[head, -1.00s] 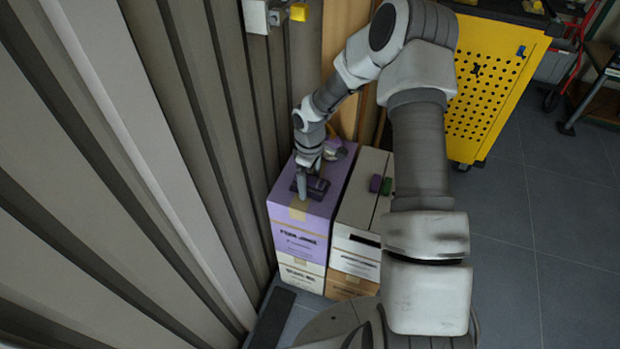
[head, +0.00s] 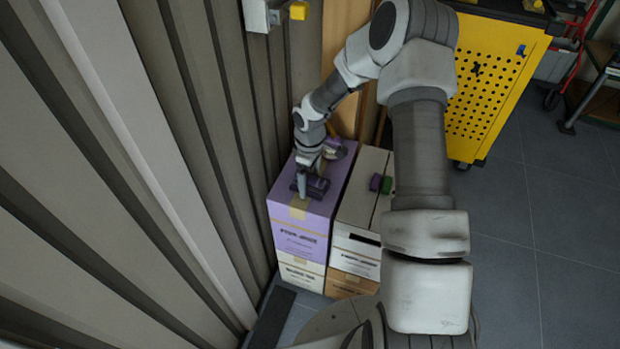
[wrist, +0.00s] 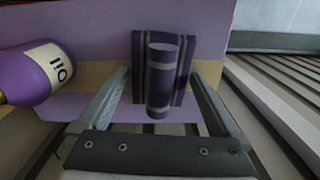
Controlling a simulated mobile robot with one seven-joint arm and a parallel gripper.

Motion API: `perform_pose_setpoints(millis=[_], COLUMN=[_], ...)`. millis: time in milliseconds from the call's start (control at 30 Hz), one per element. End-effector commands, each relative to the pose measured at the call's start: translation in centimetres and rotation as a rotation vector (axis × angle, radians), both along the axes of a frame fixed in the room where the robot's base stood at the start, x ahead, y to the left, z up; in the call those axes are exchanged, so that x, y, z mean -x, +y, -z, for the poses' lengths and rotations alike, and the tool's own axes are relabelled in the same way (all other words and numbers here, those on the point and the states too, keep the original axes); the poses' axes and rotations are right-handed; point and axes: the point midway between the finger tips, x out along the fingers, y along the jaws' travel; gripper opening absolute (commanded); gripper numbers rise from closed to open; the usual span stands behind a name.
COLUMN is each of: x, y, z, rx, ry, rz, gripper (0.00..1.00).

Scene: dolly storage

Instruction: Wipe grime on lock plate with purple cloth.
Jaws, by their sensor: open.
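The purple cloth (wrist: 182,88) is dark purple with pale stripes. It has a flat folded part and a raised roll, and lies on top of the purple box (head: 293,222). My gripper (wrist: 160,76) is open, with one finger on each side of the cloth's roll in the wrist view. A gap shows between each finger and the roll. In the head view my gripper (head: 304,187) is low over the box top and partly hides the cloth (head: 317,188). I cannot make out the lock plate or its grime for certain.
A purple bottle labelled Oil (wrist: 32,75) lies left of the gripper in the wrist view. A white box (head: 356,235) with small purple and green items stands to the right. A corrugated wall (head: 150,150) is close on the left. A yellow perforated cabinet (head: 492,95) stands behind.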

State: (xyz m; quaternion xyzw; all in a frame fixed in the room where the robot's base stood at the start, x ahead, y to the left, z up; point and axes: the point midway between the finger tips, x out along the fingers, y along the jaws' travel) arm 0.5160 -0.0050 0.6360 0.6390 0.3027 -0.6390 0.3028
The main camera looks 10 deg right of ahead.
Motion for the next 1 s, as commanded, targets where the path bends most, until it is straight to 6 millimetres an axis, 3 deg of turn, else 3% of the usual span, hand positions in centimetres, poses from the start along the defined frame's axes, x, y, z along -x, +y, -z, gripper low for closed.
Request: perform_pose_setpoints(millis=[867, 1000], x=[0.0, 0.0], y=[0.0, 0.0], z=[-1.7, -1.7], rx=[0.000, 0.000], ry=[0.000, 0.000], rz=[0.000, 0.000], gripper=[0.99, 0.76])
